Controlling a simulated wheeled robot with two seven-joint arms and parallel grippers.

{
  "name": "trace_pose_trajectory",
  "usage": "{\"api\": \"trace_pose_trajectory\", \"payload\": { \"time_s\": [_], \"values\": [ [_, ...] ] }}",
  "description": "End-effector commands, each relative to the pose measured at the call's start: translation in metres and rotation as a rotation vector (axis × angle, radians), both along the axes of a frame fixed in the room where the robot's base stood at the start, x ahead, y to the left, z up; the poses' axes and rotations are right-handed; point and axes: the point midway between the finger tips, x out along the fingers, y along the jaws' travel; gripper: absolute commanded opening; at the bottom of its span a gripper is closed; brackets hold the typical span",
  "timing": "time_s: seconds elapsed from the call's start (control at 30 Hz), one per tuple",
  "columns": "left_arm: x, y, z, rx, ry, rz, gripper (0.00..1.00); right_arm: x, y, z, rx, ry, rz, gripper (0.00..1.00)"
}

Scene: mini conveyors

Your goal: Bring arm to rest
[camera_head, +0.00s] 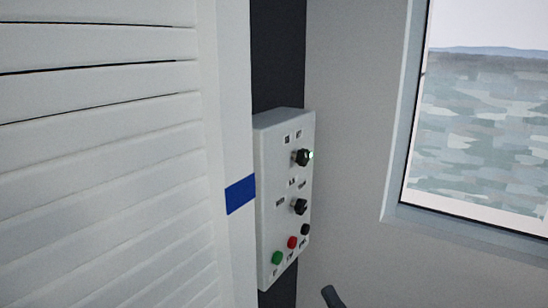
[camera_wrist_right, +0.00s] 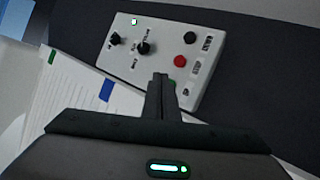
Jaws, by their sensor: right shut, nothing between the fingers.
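My right gripper (camera_head: 332,296) shows only as a dark tip at the bottom edge of the head view, below and right of the control box. In the right wrist view the right gripper (camera_wrist_right: 162,82) has its two dark fingers pressed together, with nothing between them. The fingers overlap the lower part of the control box in that view and partly hide the green button. I cannot tell whether they touch the box. My left gripper is in neither view.
The white control box (camera_head: 284,225) has two black knobs, a green light, and green, red and black buttons; it also shows in the wrist view (camera_wrist_right: 160,50). A white slatted panel (camera_head: 100,180) stands left. A window (camera_head: 480,130) is at right, with bare wall (camera_head: 350,130) between.

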Motion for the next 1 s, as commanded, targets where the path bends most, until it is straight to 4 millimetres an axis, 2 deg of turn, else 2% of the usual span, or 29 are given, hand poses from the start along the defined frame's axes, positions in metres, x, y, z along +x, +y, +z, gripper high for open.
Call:
{"api": "trace_pose_trajectory", "payload": {
  "time_s": [0.27,0.43,0.57,0.77,0.9,1.0],
  "values": [
    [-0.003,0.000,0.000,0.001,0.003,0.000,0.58,-0.002,0.004,-0.042,0.069,0.269,0.038,0.00],
    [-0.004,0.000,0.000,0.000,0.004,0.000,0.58,-0.013,0.001,-0.088,0.162,0.550,0.043,0.00],
    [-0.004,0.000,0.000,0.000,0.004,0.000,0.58,-0.033,-0.006,-0.132,0.273,0.814,0.012,0.00],
    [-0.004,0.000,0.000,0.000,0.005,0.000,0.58,-0.084,-0.028,-0.198,0.479,1.200,-0.110,0.00],
    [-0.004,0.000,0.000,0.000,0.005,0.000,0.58,-0.134,-0.047,-0.238,0.648,1.443,-0.253,0.00],
    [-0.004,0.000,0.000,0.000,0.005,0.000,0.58,-0.169,-0.060,-0.257,0.760,1.574,-0.365,0.00]
  ]
}}
